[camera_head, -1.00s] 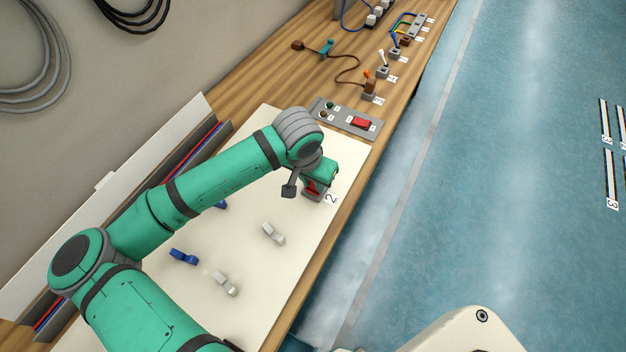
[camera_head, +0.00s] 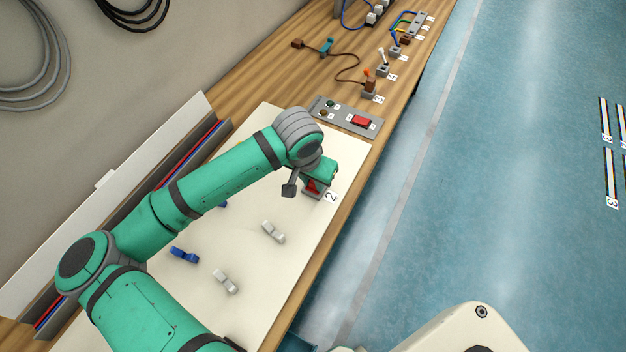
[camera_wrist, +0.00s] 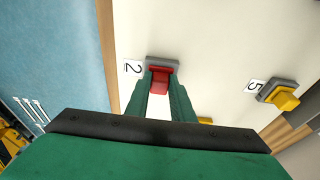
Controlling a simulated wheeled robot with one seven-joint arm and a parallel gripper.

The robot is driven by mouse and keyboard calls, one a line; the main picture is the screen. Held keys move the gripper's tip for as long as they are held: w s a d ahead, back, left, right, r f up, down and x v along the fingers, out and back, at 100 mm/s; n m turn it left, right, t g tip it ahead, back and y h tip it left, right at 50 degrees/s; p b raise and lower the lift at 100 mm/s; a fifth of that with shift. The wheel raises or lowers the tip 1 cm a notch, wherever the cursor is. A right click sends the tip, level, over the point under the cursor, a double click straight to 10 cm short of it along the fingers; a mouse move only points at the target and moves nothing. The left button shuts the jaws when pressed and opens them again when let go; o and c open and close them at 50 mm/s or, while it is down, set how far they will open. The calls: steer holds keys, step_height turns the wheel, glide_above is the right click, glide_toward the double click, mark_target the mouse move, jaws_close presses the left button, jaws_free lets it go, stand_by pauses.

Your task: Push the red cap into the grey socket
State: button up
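In the wrist view the red cap (camera_wrist: 160,80) sits between the two green fingers of my gripper (camera_wrist: 161,84), with a finger against each side. The grey socket (camera_wrist: 176,66) is right beyond the cap, next to a label "2", and the cap overlaps its face. How deep the cap sits in it cannot be told. In the head view the red cap (camera_head: 312,187) shows under my gripper, at the grey socket (camera_head: 319,196) near the board's right edge. My wrist and gripper hide part of both.
Grey clips (camera_head: 273,232) and blue clips (camera_head: 184,255) lie on the white board. A grey panel with a red button (camera_head: 361,121) is just beyond. The wrist view shows a yellow part in a grey socket (camera_wrist: 284,98) at label "5". Cabled parts stand farther along the bench.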

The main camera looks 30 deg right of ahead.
steer(key=o, duration=0.6)
steer(key=shift+f, duration=0.2)
steer(key=shift+s, duration=0.2)
steer(key=shift+a+r, duration=0.1)
steer(key=shift+r, duration=0.4)
steer(key=v, duration=1)
steer(key=shift+w+a+r, duration=0.1)
steer(key=shift+w+a, duration=0.05)
steer(key=shift+w, duration=0.1)
steer(key=shift+w, duration=0.1)
